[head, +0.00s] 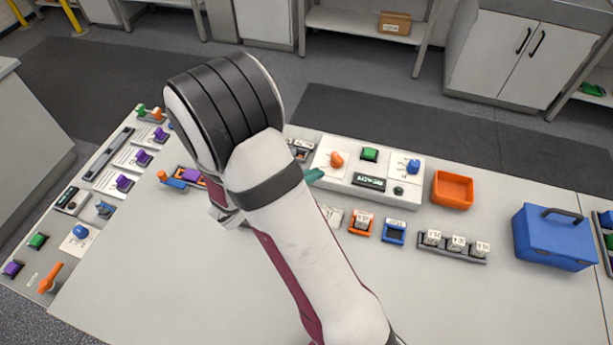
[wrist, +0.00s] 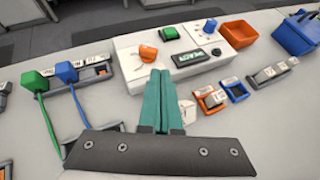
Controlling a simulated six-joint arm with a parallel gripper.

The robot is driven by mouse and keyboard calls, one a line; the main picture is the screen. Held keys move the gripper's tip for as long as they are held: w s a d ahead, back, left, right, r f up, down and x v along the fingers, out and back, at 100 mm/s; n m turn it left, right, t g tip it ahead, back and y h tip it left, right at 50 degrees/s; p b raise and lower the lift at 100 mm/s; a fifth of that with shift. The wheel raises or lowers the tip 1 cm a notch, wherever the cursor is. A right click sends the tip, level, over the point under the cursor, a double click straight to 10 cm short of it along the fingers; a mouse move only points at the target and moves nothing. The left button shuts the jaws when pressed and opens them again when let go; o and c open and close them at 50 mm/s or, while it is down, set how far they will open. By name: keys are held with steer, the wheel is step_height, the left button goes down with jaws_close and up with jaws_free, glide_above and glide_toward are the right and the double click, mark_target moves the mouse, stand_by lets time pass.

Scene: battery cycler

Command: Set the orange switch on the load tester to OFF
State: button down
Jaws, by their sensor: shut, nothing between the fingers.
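A white panel box (head: 322,178) at the back of the table carries an orange switch (head: 337,160) on a marked white plate, a green button (head: 369,154), a blue knob (head: 413,166) and a READY display (head: 369,181). The orange switch also shows in the wrist view (wrist: 148,53), just beyond my fingertips and slightly left. My gripper (wrist: 160,70) has its teal fingers together, empty, pointing at that box. In the head view a teal fingertip (head: 315,175) shows beside my arm, near the box's left end. The switch's markings are too small to read.
A second orange lever (head: 50,278) stands on the left panel. An orange tray (head: 453,189) and blue case (head: 553,238) stand right. Small orange and blue holders (head: 394,232) lie in front of the box. Green and blue plugs with cables (wrist: 66,72) stand left in the wrist view.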

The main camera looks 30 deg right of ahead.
steer(key=v, duration=0.3)
steer(key=shift+s, duration=0.1)
steer(key=w+a+f+m+g, duration=0.2)
steer(key=w+a+f+g, duration=0.1)
steer(key=w, duration=0.2)
steer(key=shift+a+m+h, duration=0.15)
steer(key=shift+m+h, duration=0.15)
steer(key=shift+m, duration=0.1)
steer(key=shift+w, duration=0.1)
